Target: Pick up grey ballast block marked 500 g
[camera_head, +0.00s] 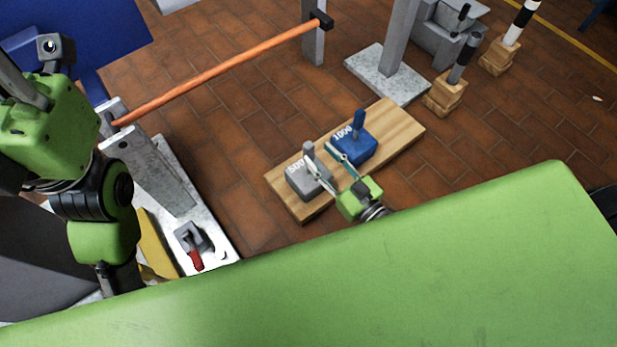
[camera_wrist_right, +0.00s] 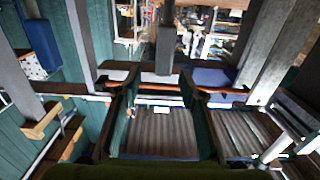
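The grey ballast block (camera_head: 309,182), marked 500, sits on the left end of a wooden board (camera_head: 400,124) on the floor. A grey upright handle (camera_head: 309,151) stands on its top. My right gripper (camera_head: 321,155) is open, with its two teal fingers apart and their tips close to the handle, on its right side. In the right wrist view the fingers (camera_wrist_right: 160,105) are also apart with nothing clamped. A dark grey upright shape (camera_wrist_right: 167,52) shows beyond them; I cannot tell if it is the handle. My left arm is at the left; its fingers do not show.
A blue block (camera_head: 354,149) marked 1000 stands right beside the grey one, close to a right finger. An orange bar (camera_head: 220,70) spans above the floor at upper left. A post on a grey base plate (camera_head: 385,75) stands behind the board. Floor left of the board is clear.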

